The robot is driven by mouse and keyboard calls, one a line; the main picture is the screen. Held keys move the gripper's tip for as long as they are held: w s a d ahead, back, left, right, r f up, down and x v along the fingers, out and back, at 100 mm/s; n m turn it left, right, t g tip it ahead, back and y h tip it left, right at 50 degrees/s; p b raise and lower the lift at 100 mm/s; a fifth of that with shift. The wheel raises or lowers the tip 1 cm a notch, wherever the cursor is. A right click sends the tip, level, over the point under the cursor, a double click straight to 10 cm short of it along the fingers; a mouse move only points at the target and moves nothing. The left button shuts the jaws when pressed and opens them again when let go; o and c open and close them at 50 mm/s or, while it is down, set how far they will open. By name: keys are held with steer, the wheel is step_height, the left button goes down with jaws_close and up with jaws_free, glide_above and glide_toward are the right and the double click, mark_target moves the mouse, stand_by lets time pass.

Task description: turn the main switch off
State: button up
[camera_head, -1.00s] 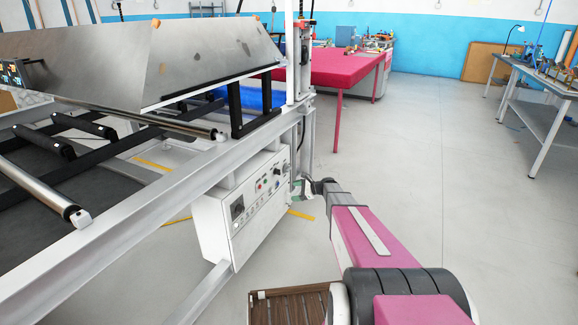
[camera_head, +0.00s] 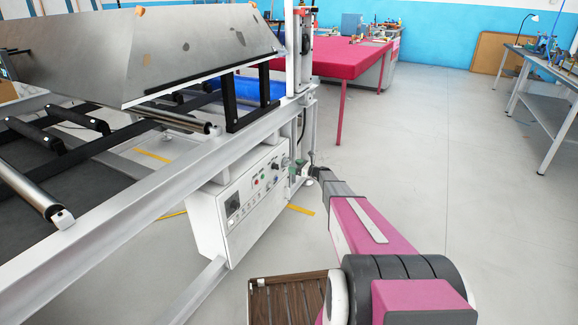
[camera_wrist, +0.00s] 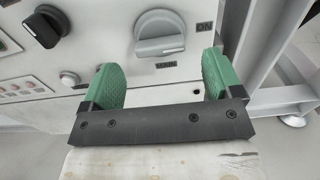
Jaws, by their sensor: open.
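A large grey rotary knob (camera_wrist: 160,32), which looks like the main switch, sits on the pale control panel in the wrist view. In the head view my gripper (camera_head: 300,171) is at the right end of the control box (camera_head: 250,205).
A black knob (camera_wrist: 46,26) and small buttons are left of the grey knob. The grey machine frame (camera_head: 130,207) runs above the box, with a post (camera_head: 300,70) close by my gripper. A red-topped table (camera_head: 335,58) stands behind. Floor to the right is clear.

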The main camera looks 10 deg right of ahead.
mark_target(289, 164)
steer(key=shift+x, duration=2.1)
steer(key=c, duration=0.9)
